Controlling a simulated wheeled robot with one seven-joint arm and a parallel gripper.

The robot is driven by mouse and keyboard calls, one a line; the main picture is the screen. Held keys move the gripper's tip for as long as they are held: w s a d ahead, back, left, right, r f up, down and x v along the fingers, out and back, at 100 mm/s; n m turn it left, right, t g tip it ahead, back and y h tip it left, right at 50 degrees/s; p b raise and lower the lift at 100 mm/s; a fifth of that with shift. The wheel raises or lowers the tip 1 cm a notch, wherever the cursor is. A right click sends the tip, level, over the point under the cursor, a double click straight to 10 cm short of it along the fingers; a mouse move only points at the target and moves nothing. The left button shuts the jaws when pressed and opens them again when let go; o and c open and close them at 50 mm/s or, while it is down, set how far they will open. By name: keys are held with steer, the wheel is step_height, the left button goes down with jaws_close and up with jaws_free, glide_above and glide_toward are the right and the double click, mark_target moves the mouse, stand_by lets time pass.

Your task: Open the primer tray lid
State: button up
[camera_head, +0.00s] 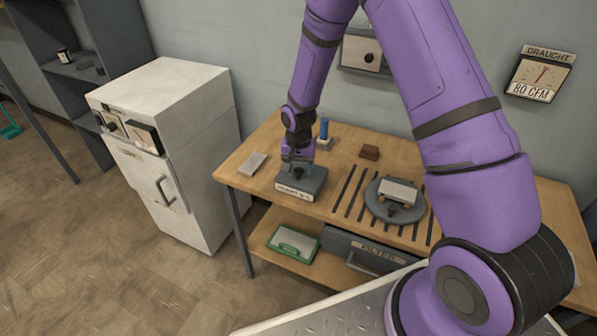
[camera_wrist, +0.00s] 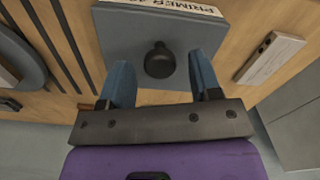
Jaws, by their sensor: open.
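The primer tray (camera_head: 295,190) is a grey-blue box with a white label on its front, standing on the wooden bench. Its lid (camera_wrist: 128,36) is down and carries a dark round knob (camera_wrist: 159,61); the knob also shows in the head view (camera_head: 298,172). My gripper (camera_wrist: 163,75) is open above the tray, with one blue finger on each side of the knob. A gap shows between each finger and the knob in the wrist view. In the head view my gripper (camera_head: 297,162) hides the rear part of the lid.
A pale block (camera_head: 252,164) lies left of the tray. A blue-handled item (camera_head: 323,133) and a brown block (camera_head: 369,152) stand behind. A round turntable (camera_head: 413,210) and dark slots lie to the right. A white cabinet (camera_head: 170,150) stands left of the bench.

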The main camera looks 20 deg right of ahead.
steer(key=shift+f, duration=1.15)
steer(key=shift+c, duration=0.5)
jaws_close()
